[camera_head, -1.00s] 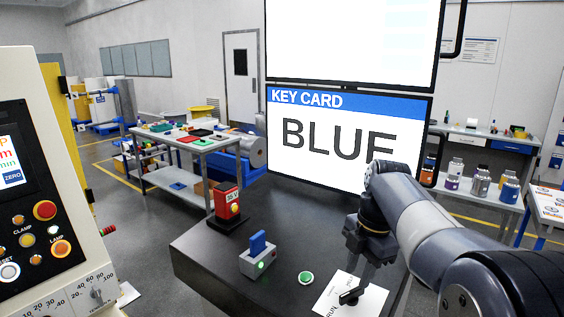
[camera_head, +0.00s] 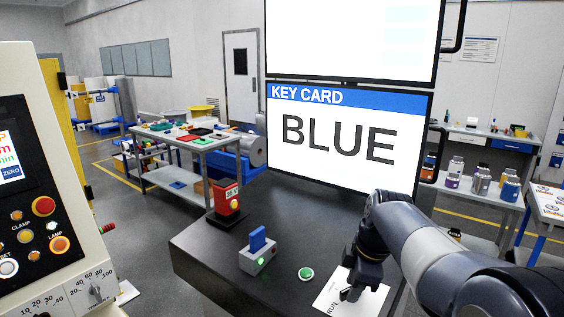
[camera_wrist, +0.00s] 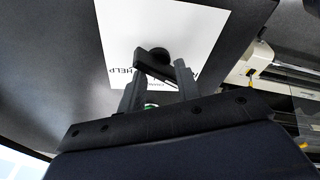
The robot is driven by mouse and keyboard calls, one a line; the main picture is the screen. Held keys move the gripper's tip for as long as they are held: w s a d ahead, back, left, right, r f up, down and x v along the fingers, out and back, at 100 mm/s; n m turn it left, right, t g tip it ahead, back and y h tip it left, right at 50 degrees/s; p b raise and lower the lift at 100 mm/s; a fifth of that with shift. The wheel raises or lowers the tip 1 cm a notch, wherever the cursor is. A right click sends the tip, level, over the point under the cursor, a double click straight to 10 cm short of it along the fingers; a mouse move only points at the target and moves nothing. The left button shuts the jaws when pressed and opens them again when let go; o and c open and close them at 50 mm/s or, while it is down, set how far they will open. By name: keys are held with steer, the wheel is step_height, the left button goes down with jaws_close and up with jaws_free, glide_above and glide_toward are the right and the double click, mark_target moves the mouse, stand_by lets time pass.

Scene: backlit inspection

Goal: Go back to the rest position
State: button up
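My gripper (camera_head: 352,294) is low over a white label sheet (camera_head: 334,303) on the right of the dark bench top. In the wrist view my gripper's two fingers (camera_wrist: 158,80) stand apart. A black lever knob (camera_wrist: 152,57) on the white sheet (camera_wrist: 118,40) shows beyond and between the fingertips. I cannot tell whether either finger touches it. In the head view the gripper mostly hides the knob. The sheet shows "RUN" in the head view and "HELP" in the wrist view.
A screen (camera_head: 345,165) behind the bench reads "KEY CARD BLUE". On the dark bench (camera_head: 205,245) stand a red box (camera_head: 227,197), a grey holder with a blue card (camera_head: 257,243) and a green light, and a green button (camera_head: 306,273). A control panel (camera_head: 60,215) stands at left.

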steer(key=shift+m, duration=0.8)
steer(key=shift+r+t, duration=0.1)
steer(key=shift+t, duration=0.2)
